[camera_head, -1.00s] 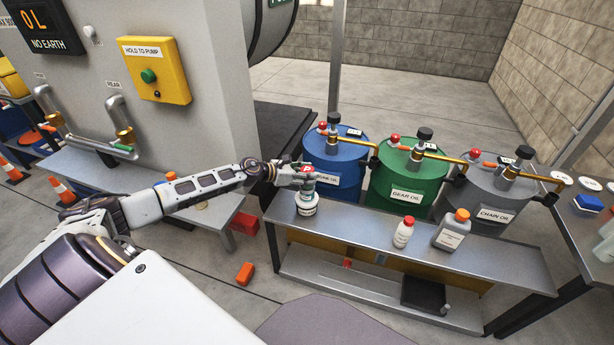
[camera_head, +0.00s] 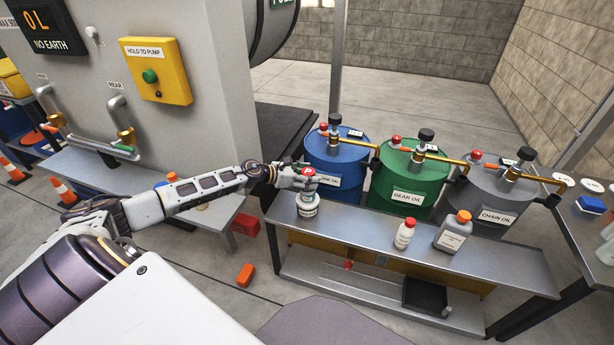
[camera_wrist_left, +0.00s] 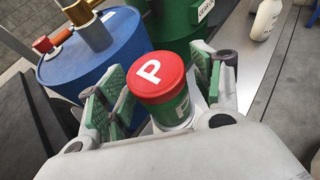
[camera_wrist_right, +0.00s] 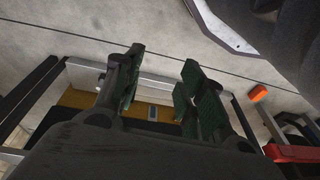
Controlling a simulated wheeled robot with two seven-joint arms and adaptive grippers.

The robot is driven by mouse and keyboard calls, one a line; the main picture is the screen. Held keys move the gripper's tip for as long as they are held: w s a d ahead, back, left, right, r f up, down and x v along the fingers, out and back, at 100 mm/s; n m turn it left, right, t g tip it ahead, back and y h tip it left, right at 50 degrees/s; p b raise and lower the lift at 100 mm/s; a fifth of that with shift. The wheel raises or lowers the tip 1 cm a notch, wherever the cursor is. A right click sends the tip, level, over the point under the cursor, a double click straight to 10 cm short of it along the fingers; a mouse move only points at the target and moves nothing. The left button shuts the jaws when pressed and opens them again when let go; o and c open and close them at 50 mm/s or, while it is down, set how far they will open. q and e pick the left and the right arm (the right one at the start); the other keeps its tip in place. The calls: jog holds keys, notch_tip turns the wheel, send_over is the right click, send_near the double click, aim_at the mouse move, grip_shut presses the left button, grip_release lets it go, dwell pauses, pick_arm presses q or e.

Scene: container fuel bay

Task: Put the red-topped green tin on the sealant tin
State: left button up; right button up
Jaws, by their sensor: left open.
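The red-topped green tin (camera_wrist_left: 160,80), its red lid marked with a white P, stands between the spread green-padded fingers of my left gripper (camera_wrist_left: 160,95). Gaps show between the tin and the finger pads. In the head view the red lid (camera_head: 309,171) shows at the tip of my left gripper (camera_head: 300,181). The sealant tin (camera_head: 308,207), pale with a label, stands directly below at the left end of the metal bench. The green tin appears to rest on it, though the fingers partly hide the contact. My right gripper (camera_wrist_right: 158,90) is open and empty in the right wrist view.
A white red-capped bottle (camera_head: 404,235) and a grey orange-capped bottle (camera_head: 453,231) stand farther right on the bench (camera_head: 360,233). Blue (camera_head: 335,155), green (camera_head: 409,175) and grey (camera_head: 488,190) drums with brass taps stand close behind. The bench between tins and bottles is clear.

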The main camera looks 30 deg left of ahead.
pick_arm(q)
jog(key=shift+r, duration=0.2)
pick_arm(e)
jog(key=shift+w+r, duration=0.1)
jog(key=shift+w, duration=0.2)
pick_arm(q)
jog(key=shift+s+a, duration=0.2)
jog(key=shift+s, duration=0.05)
jog(key=p+v, duration=0.3)
jog(key=v, duration=0.8)
jog(key=shift+s, duration=0.15)
pick_arm(e)
notch_tip(320, 180, down, 6)
jog(key=s+d, duration=0.1)
jog(key=shift+s+g, duration=0.25)
jog(key=shift+g, duration=0.05)
dwell(0.6)
pick_arm(q)
jog(key=shift+r, duration=0.15)
pick_arm(e)
jog(key=shift+d+r, duration=0.1)
